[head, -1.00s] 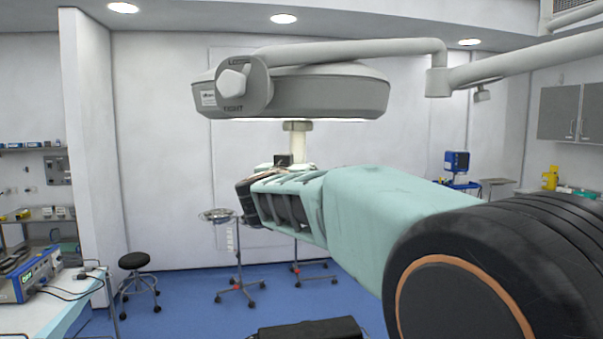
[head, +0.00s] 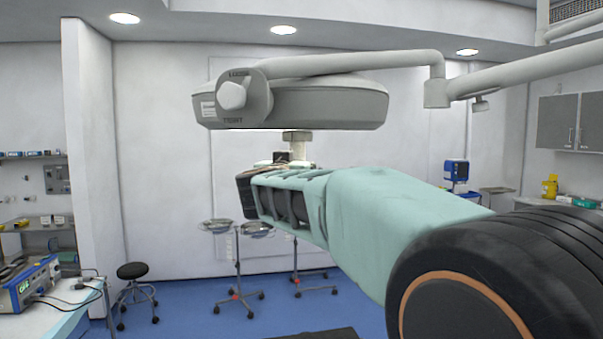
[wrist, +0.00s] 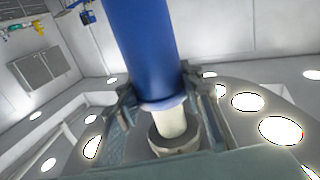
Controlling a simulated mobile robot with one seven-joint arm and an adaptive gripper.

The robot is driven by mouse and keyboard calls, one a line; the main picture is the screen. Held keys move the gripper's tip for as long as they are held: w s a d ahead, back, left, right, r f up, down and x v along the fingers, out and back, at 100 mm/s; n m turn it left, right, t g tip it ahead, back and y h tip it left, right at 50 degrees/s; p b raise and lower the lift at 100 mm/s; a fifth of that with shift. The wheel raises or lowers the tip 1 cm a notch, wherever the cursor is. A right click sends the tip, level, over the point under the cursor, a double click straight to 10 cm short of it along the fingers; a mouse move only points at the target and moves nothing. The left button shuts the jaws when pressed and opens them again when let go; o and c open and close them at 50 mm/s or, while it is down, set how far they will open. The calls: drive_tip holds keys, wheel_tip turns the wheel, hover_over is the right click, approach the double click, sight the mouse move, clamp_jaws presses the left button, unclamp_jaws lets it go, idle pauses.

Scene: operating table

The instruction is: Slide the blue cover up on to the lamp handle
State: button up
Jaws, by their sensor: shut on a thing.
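In the wrist view, the blue cover (wrist: 143,50) is a long, smooth blue tube between the fingers of my gripper (wrist: 162,95), which is shut on it near its open rim. The pale lamp handle (wrist: 172,123) comes out of that rim and runs to a round collar (wrist: 175,142) on the lamp. The cover appears to be around the handle's lower part, with the upper part bare. In the head view, a short length of handle (head: 298,150) shows between the lamp head (head: 330,108) and my gripper. My arm hides the cover there.
The lamp arm (head: 350,57) runs above to the right. Two wheeled stands (head: 238,265) stand behind my arm, and a black stool (head: 133,271) is at the left. A bench with a blue device (head: 28,284) is at the left edge. The wall behind is clear.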

drive_tip(key=o, duration=1.2)
drive_tip(key=shift+s, duration=0.1)
drive_tip(key=s, duration=0.7)
drive_tip(key=shift+s+a, duration=0.2)
drive_tip(key=shift+a, duration=0.15)
